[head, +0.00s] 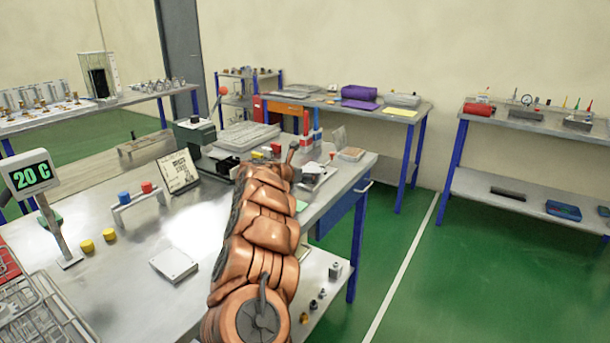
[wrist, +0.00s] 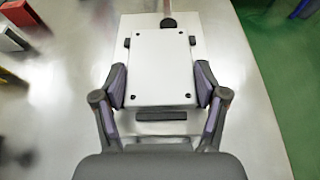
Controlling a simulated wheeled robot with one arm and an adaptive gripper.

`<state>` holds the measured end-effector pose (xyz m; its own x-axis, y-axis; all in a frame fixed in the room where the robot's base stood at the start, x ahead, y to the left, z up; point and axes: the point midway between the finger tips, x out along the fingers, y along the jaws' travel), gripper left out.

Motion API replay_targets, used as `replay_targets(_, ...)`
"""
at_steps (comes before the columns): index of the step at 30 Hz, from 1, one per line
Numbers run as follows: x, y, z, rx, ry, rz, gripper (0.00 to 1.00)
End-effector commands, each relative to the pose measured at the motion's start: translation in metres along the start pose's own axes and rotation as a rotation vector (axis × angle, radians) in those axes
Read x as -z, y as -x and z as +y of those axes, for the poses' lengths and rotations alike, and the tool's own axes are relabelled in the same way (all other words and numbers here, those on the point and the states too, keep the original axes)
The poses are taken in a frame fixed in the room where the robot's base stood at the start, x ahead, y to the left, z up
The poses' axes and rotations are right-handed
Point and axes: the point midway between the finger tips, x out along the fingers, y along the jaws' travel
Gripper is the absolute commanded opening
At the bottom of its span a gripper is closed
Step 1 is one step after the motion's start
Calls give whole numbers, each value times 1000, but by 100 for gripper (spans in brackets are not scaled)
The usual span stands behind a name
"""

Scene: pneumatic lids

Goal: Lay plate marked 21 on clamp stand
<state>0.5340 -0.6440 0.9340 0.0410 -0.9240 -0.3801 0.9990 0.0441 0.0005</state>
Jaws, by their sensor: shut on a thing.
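A pale flat plate (wrist: 160,62) with a dark dot near each corner is between the fingers of my gripper (wrist: 161,80) in the wrist view. The gripper is shut on its left and right edges. No number is readable on it. A larger pale rectangular surface (wrist: 125,25) shows around and beyond the plate, with a dark round knob (wrist: 168,22) and a thin rod at its far edge. This may be the clamp stand. I cannot tell whether the plate touches it. In the head view my arm hides the gripper and the plate.
A white slab (head: 174,265) lies on the metal workbench (head: 130,290). A "20 C" display (head: 31,173), a rack with blue and red knobs (head: 138,205), yellow caps (head: 98,240) and a sign (head: 178,171) stand around it. Small metal parts (head: 318,300) sit near the right side.

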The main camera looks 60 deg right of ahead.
Motion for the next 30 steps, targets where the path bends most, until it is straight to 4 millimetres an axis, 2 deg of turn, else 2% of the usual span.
replay_targets(4, 1, 0, 0, 0, 0, 1, 24)
replay_targets(5, 1, 0, 0, 0, 0, 1, 74)
replay_targets(12, 1, 0, 0, 0, 0, 1, 99)
replay_targets(23, 1, 0, 0, 1, -1, 2, 100)
replay_targets(30, 3, 8, 0, 1, -1, 1, 100)
